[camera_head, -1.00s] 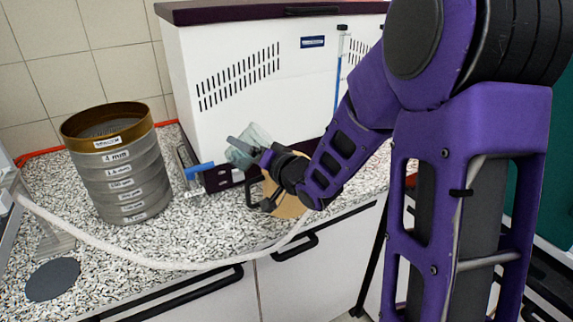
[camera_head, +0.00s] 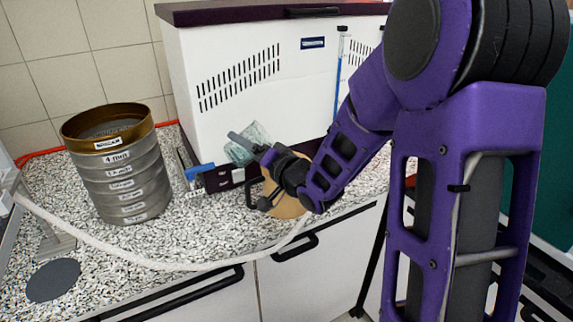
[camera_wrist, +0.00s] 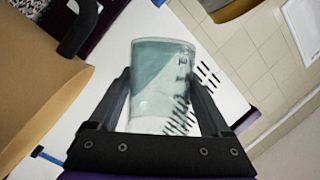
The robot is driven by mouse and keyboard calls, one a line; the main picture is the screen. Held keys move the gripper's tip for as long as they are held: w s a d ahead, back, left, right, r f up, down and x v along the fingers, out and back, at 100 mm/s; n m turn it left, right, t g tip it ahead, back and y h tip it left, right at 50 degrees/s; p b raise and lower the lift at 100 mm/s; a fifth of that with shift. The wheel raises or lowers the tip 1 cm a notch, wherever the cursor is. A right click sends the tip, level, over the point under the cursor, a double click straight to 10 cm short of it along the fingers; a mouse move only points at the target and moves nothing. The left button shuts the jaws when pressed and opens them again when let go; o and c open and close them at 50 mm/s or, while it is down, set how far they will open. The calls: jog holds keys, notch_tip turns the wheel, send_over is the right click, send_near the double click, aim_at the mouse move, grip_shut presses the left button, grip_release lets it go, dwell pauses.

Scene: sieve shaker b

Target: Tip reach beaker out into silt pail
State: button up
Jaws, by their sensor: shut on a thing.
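The clear, pale teal beaker (camera_head: 249,134) is held by my gripper (camera_head: 252,150) in front of the white cabinet and appears tilted. In the wrist view, the beaker (camera_wrist: 160,80) sits between the two dark fingers of my gripper (camera_wrist: 162,98), which touch its sides. A slanted teal area shows in it; I cannot tell whether this is contents or what lies behind. A tan rounded container with a dark handle, seemingly the silt pail (camera_head: 289,207), stands on the counter behind and below my gripper, partly hidden by it. Its wall (camera_wrist: 35,85) fills the left of the wrist view.
A stack of grey sieves (camera_head: 123,178) with a brass top stands at left on the speckled counter (camera_head: 200,240). A white cabinet (camera_head: 235,60) stands behind the gripper. A pale hose (camera_head: 120,253) crosses the counter front. A dark disc (camera_head: 52,280) lies front left.

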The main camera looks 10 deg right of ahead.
aim_at(260, 134)
jog(key=shift+f+m+t+b, duration=0.25)
jog(key=shift+m+t+b, duration=0.15)
jog(key=shift+m+b, duration=0.3)
dwell(0.5)
jog(key=shift+d+r+m+t+y, duration=0.15)
jog(key=shift+r+m+t+y, duration=0.25)
jog(key=shift+m, duration=0.5)
jog(key=shift+d+r+m+t+p, duration=0.2)
jog(key=shift+d+r+m, duration=0.05)
jog(key=shift+d+m, duration=0.2)
jog(key=shift+d+r+m+t+p, duration=0.15)
jog(key=shift+d+r+m+t, duration=0.1)
jog(key=shift+d+m, duration=0.2)
dwell(0.6)
jog(key=shift+w+d+r+m+t+h, duration=0.1)
jog(key=shift+d+r+m+t+h, duration=0.15)
jog(key=shift+m, duration=0.4)
jog(key=shift+s+d+r+m+t, duration=0.1)
jog(key=shift+r+m+t, duration=0.25)
jog(key=shift+m, duration=0.35)
jog(key=shift+w+d+r+m+t+h, duration=0.1)
jog(key=shift+d+r+m+t+h, duration=0.2)
jog(key=shift+m, duration=0.35)
dwell(0.7)
jog(key=shift+a+f+y, duration=0.15)
jog(key=shift+y, duration=0.1)
